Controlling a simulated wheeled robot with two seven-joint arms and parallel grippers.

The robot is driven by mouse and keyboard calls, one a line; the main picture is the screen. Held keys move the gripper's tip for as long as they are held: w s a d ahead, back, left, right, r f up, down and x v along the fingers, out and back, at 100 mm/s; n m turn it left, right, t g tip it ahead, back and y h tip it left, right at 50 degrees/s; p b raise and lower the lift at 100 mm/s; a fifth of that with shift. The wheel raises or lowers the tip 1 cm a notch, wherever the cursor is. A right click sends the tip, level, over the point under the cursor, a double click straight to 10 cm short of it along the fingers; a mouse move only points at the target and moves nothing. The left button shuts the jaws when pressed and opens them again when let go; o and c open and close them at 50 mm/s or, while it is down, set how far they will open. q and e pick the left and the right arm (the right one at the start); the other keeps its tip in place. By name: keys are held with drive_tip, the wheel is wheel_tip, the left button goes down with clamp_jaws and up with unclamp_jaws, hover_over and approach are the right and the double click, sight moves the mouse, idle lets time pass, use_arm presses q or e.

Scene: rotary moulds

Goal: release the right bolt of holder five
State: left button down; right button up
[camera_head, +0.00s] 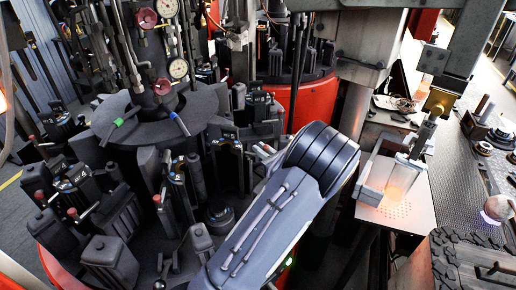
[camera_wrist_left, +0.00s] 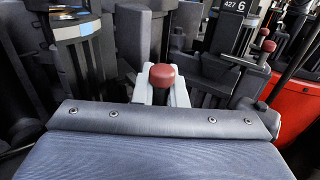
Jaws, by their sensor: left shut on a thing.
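My left arm crosses the middle of the head view, and its left gripper (camera_head: 264,150) reaches in among the dark mould holders, small and partly hidden by the wrist. In the left wrist view the pale fingers of the left gripper (camera_wrist_left: 162,91) are closed around a bolt handle with a red knob (camera_wrist_left: 162,75). The knob shows between the fingertips; the bolt's shaft below is hidden. A dark holder block (camera_wrist_left: 131,42) stands just behind it. No number for this holder is readable. My right gripper is not in view.
A neighbouring holder labelled 6 (camera_wrist_left: 235,8) stands behind on the right, with more red knobs (camera_wrist_left: 269,46) beside it. Several dark holders ring the central column (camera_head: 150,115) with gauges. A metal table (camera_head: 405,212) with a glowing mould box (camera_head: 395,178) stands right.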

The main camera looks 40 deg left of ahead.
use_arm(q)
drive_tip(key=c, duration=1.4)
unclamp_jaws()
drive_tip(key=shift+w+d+r, duration=0.2)
drive_tip(key=shift+r, duration=0.2)
drive_tip(key=shift+f, duration=0.1)
drive_tip(key=shift+d, duration=0.1)
drive_tip(key=b+v, duration=0.2)
drive_tip(key=v, duration=0.5)
drive_tip(key=shift+s+d, duration=0.15)
drive_tip(key=shift+d, duration=0.15)
